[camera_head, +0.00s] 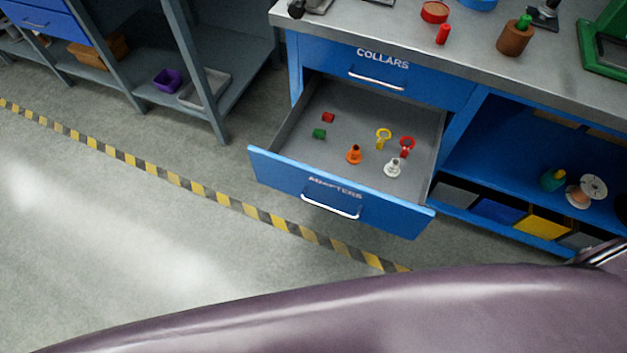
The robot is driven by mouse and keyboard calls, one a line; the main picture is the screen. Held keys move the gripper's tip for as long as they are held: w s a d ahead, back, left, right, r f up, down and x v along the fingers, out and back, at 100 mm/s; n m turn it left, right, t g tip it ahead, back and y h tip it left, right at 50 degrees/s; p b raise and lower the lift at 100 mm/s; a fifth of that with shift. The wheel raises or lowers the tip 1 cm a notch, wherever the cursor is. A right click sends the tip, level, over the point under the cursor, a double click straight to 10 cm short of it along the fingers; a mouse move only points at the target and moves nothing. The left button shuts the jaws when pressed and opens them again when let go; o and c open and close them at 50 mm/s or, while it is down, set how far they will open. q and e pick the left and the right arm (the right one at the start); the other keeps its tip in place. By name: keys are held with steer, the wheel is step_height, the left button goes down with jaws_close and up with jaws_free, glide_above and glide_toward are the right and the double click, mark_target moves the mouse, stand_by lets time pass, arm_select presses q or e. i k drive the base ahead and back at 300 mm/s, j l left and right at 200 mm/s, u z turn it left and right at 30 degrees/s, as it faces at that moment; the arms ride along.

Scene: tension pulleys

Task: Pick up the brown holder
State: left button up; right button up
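The brown holder (513,41) is a short upright cylinder on the grey top of the workbench (470,55), at the upper right. A small green piece (524,22) sticks up from its top. Nothing of mine touches the holder. Neither of my grippers shows in the head view. A large mauve surface, which looks like part of my own body, fills the bottom of the view.
The ADAPTERS drawer (280,170) is pulled out below the shut COLLARS drawer (420,78), with several small coloured parts inside. Near the holder are a red cylinder (443,34), a red ring (434,12) and a green frame (607,45). Floor at left is clear.

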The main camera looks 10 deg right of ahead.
mark_target(511, 42)
steer(key=z, duration=1.45)
